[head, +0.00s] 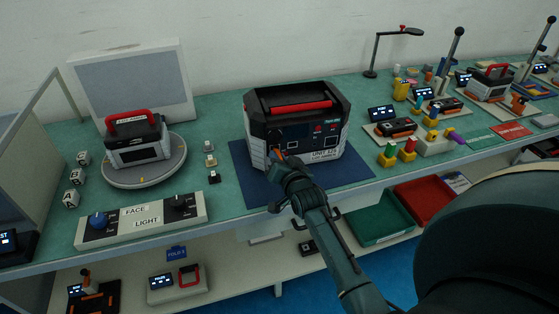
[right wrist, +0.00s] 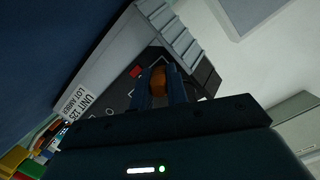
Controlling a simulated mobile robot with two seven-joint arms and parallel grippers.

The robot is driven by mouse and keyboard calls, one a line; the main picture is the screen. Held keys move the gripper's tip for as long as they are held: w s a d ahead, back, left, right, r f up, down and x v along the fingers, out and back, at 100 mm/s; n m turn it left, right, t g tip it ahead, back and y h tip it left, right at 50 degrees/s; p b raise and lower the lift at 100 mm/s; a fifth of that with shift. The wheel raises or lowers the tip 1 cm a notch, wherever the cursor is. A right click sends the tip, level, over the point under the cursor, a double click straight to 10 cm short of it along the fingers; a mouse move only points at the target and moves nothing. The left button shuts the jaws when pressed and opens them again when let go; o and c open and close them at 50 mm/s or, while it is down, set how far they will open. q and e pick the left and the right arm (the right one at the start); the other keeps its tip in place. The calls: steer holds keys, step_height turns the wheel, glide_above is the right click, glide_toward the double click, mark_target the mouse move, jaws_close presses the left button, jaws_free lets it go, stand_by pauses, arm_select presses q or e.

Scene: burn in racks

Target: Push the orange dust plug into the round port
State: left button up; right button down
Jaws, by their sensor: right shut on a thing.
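The black-and-white unit (head: 327,157) with a red handle stands upright on the blue mat (head: 357,173); its label reads UNIT 125. My right gripper (head: 278,156) is at the left part of its front face. In the right wrist view its two fingers (right wrist: 160,90) are shut on the orange dust plug (right wrist: 159,79). The plug's orange also shows at the fingertips in the head view (head: 277,151). The unit's dark front panel (right wrist: 126,85) lies just beyond the plug. The round port is not clearly visible, and I cannot tell whether the plug touches it. My left gripper is out of view.
A similar unit (head: 139,149) stands on a round turntable (head: 169,171) to the left. A FACE/LIGHT control box (head: 142,219) lies at the front left. Small blocks (head: 210,161) lie left of the mat. Green (head: 383,229) and red trays (head: 424,200) sit below the bench edge.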

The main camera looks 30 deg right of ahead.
steer(key=shift+w+d, duration=0.1)
steer(key=shift+w, duration=0.2)
steer(key=c, duration=1.3)
jaws_free()
steer(key=shift+s+r, duration=0.15)
steer(key=shift+s, duration=0.05)
arm_select(q)
steer(key=p, duration=0.2)
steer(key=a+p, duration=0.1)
steer(key=p, duration=0.1)
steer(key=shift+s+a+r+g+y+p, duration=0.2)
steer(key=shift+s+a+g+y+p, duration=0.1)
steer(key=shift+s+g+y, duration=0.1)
arm_select(e)
steer(key=v, duration=1.2)
steer(key=shift+s, duration=0.35)
